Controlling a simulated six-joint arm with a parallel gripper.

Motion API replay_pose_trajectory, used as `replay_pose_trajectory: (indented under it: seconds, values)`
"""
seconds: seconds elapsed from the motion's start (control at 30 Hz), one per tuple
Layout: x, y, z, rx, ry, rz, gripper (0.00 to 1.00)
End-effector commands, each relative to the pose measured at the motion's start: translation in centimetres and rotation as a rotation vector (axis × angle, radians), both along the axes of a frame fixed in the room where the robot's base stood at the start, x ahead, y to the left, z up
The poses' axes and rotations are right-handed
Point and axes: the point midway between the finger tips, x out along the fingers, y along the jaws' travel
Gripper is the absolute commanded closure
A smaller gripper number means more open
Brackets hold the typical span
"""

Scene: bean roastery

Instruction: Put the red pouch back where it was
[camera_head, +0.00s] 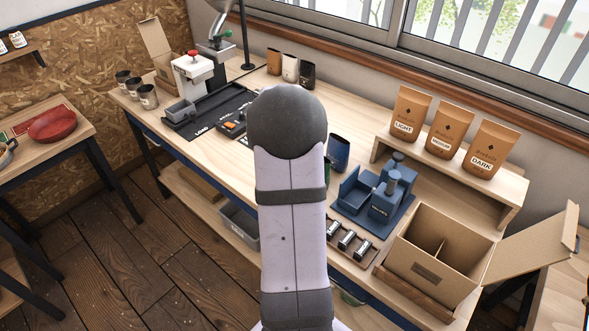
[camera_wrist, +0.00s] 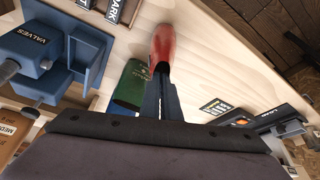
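The red pouch (camera_wrist: 163,46) shows at the tips of my gripper (camera_wrist: 161,70) in the wrist view. My gripper's dark fingers are close together and look shut on it. In the wrist view a green pouch (camera_wrist: 131,84) stands just left of the fingers, on the pale wooden bench. In the head view my arm hides the gripper and the red pouch. A blue pouch (camera_head: 339,152) stands on the bench just right of my arm in the head view.
A shelf (camera_head: 455,170) bears LIGHT, MEDIUM and DARK bags. Three pouches (camera_head: 290,69) stand at the back. A black tray (camera_head: 205,113) lies left.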

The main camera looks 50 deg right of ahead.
Motion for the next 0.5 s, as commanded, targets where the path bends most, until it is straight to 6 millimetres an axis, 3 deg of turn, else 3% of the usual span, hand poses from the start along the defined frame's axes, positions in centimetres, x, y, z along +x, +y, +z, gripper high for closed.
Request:
replay_pose_trajectory:
  seconds: [0.47,0.5]
  values:
    - [0.02,-0.01,-0.85,-0.001,-0.001,0.0,1.0]
    - [0.02,0.0,-0.76,-0.001,-0.001,0.0,0.93]
